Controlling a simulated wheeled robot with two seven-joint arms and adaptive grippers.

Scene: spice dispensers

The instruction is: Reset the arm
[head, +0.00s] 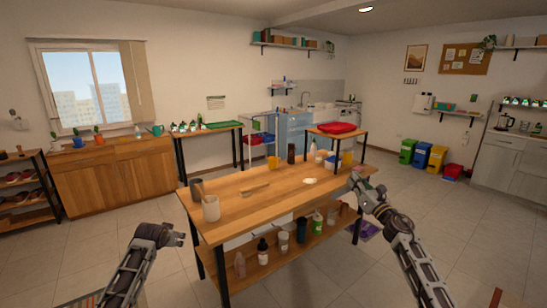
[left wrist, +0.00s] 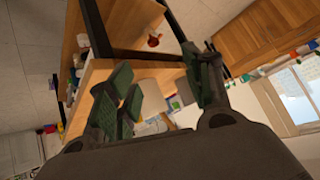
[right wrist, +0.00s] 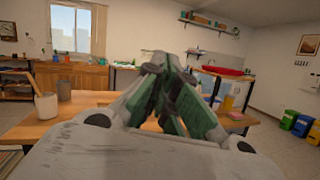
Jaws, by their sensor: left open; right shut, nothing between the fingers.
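My left gripper (head: 176,237) hangs in free space in front of the left end of the wooden table (head: 237,205), below the level of its top. In the left wrist view its green-padded fingers (left wrist: 165,95) are spread open with nothing between them. My right gripper (head: 358,180) is near the right end of the table, around the height of its top. In the right wrist view its fingers (right wrist: 168,75) meet at the tips and hold nothing.
On the table stand a white cup (head: 211,209) at the left, a yellow mug (head: 272,163) and a dark bottle (head: 291,153). A red tray (head: 336,128) is on a raised shelf. Several bottles stand on the lower shelf.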

